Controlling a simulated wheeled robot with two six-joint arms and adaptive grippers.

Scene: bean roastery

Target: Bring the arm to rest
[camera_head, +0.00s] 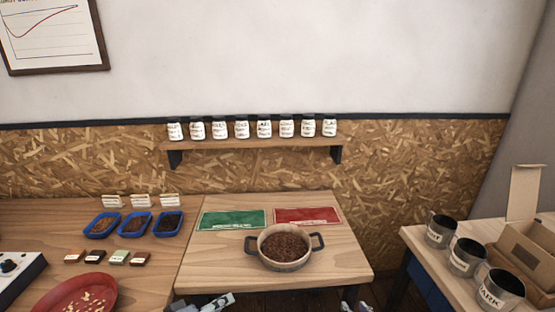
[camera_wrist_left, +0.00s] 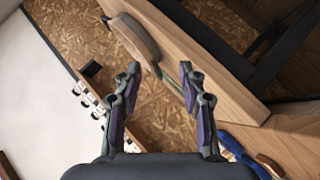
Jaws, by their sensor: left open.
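My left gripper (camera_wrist_left: 159,68) is open in the left wrist view, with nothing between its two fingers. In the head view it shows only in part at the bottom edge (camera_head: 212,302), in front of the table. My right gripper (camera_head: 356,306) is barely in the head view at the bottom edge, mostly cut off, and its fingers cannot be made out. Both are on the near side of the table, below the pot of beans (camera_head: 284,248).
The wooden table (camera_head: 335,270) holds the pot, a green mat (camera_head: 233,219) and a red mat (camera_head: 308,216). Blue trays (camera_head: 137,223) and a red plate (camera_head: 75,296) stand left. Metal cups (camera_head: 466,256) and a cardboard box (camera_head: 527,246) stand right. A jar shelf (camera_head: 250,143) hangs behind.

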